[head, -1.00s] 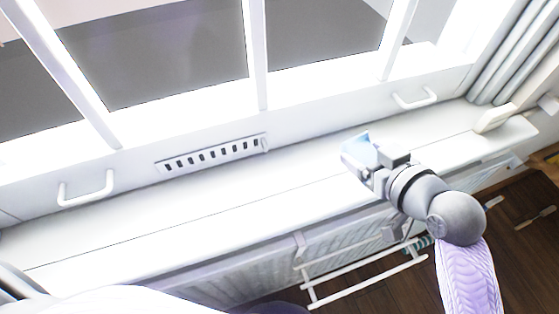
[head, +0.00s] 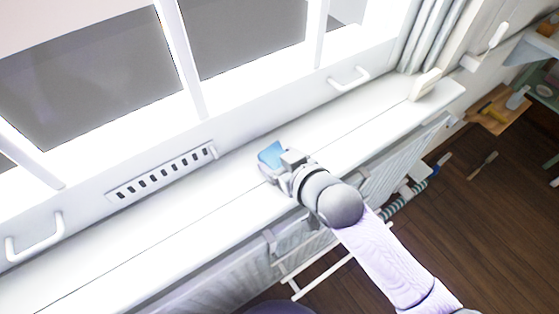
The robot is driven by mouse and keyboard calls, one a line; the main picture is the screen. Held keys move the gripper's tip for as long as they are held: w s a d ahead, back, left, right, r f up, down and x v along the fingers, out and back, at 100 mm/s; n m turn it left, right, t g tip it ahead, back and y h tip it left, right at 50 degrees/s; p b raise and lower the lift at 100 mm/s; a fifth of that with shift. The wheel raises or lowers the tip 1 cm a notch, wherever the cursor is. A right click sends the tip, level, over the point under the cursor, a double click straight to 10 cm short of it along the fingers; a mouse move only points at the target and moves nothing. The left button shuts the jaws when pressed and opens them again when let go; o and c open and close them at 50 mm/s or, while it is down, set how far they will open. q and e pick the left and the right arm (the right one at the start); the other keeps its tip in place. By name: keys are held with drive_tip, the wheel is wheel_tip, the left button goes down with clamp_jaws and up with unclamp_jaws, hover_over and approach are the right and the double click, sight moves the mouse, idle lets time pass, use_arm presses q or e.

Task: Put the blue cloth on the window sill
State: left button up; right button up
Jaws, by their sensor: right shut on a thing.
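The blue cloth (head: 271,154) is a small light-blue patch at the tip of my right gripper (head: 275,165). The right gripper is shut on it, over the white window sill (head: 202,197). The cloth appears very close to the sill surface; I cannot tell whether it touches. The gripper hides part of the cloth. My right arm comes in from the lower right. My left gripper is not in view.
The sill is clear on both sides of the gripper, with a white object (head: 425,84) at its far right end. A slotted vent (head: 163,172) and window handles (head: 349,79) sit behind it. A radiator (head: 395,165) and white rack (head: 318,274) are below.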

drive_tip(key=o, duration=1.1)
drive_tip(key=shift+c, duration=0.2)
drive_tip(key=shift+r, duration=0.1)
drive_tip(key=p+v, duration=0.4)
drive_tip(key=v, duration=0.8)
